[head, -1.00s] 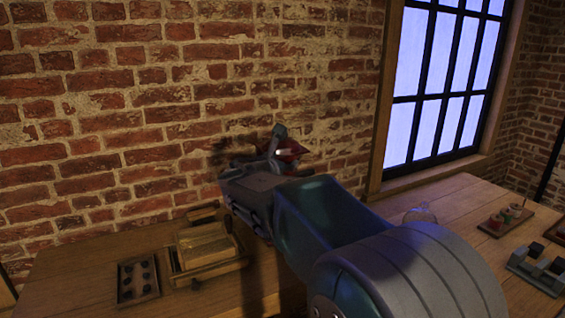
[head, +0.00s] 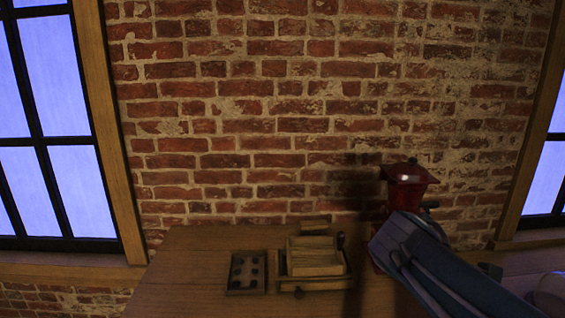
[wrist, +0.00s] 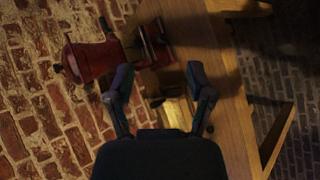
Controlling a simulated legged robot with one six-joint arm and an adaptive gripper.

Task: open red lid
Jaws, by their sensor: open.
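The red lid (head: 408,173) has a small dark knob and tops a red, grinder-like device (head: 402,196) by the brick wall. My arm hides the device's lower part in the head view. In the wrist view the device lies sideways in the picture; its red lid (wrist: 90,60) and dark knob are at upper left, its base (wrist: 155,42) to the right. My gripper (wrist: 160,78) is open and empty, fingers spread. The lid is ahead and left of the fingers there, apart from them as far as I can tell. In the head view my gripper (head: 390,240) overlaps the device; its fingertips are not clear.
A wooden box (head: 316,262) stands on the wooden table (head: 205,285) left of the device. A dark tray with several round pieces (head: 246,272) lies beside it. The brick wall rises close behind. The table's left end is clear.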

